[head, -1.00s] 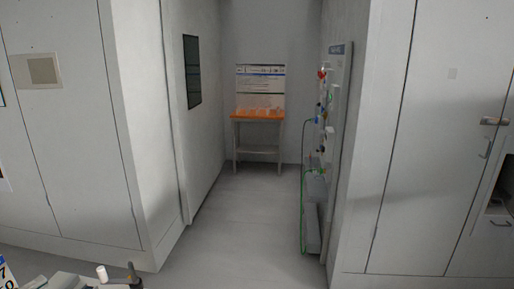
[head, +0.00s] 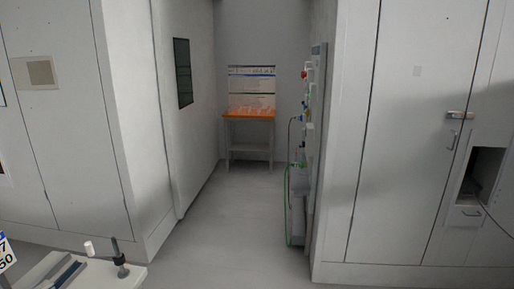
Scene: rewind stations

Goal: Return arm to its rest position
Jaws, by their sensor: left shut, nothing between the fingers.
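At the bottom left of the head view, my left gripper (head: 66,273) appears as a small grey shape with dark bars, low over a pale worktop (head: 128,273). It is shut with nothing in it. It is small and partly cut off, so I cannot tell whether it touches the worktop. My right gripper is not in view. A white cylinder (head: 89,248) and a dark post with a black base (head: 120,260) stand close to the right of the left gripper.
A numbered sign (head: 5,252) is at the left edge. Grey cabinets (head: 400,150) flank an open aisle (head: 228,220). An orange-topped table (head: 249,113) stands at its end. A panel with hoses (head: 305,130) lines the aisle's right side.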

